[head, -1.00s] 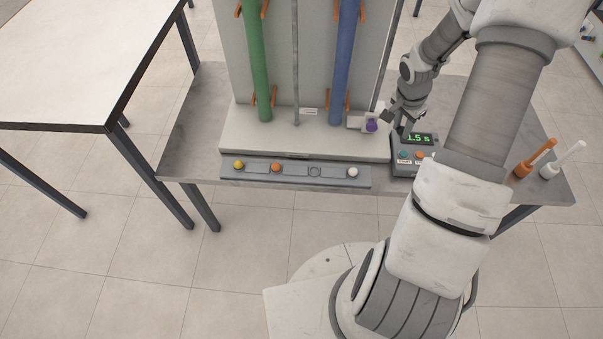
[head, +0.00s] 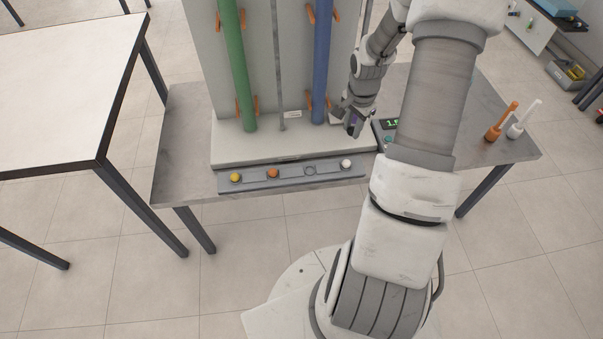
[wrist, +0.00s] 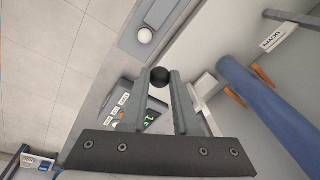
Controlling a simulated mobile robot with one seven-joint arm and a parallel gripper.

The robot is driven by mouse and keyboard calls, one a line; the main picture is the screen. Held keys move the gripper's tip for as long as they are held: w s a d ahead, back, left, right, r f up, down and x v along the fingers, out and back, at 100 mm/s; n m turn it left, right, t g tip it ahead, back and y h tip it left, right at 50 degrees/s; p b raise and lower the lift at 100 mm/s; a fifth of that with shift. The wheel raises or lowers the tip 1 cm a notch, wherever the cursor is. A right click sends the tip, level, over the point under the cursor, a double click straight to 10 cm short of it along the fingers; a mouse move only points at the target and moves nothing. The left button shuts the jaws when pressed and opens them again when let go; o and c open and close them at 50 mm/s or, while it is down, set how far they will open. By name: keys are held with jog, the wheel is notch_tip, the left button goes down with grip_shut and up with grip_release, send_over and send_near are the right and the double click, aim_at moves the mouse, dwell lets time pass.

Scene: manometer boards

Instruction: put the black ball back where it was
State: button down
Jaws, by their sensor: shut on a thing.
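The black ball (wrist: 158,77) is between my fingertips in the wrist view. My gripper (wrist: 160,82) is shut on it. In the head view my gripper (head: 351,122) is beside the foot of the blue tube (head: 319,75), above the right end of the board's base; I cannot make out the ball there. The grey tray (head: 330,176) at the table's front holds a yellow ball (head: 235,177), an orange ball (head: 272,173) and a white ball (head: 346,164). An empty ring-shaped seat (head: 310,170) lies between orange and white.
A timer (head: 388,138) stands right of the base, partly behind my arm. The green tube (head: 237,70) stands on the board at left. An orange (head: 495,133) and a white (head: 516,130) upright item stand at the table's right. A white block (wrist: 203,86) is close beside my fingers.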

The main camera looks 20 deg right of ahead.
jog(key=b, duration=0.5)
send_over(309, 171)
jog(key=f, duration=0.7)
jog(key=shift+s, duration=0.25)
jog(key=shift+f+b, duration=0.75)
jog(key=shift+f, duration=1.3)
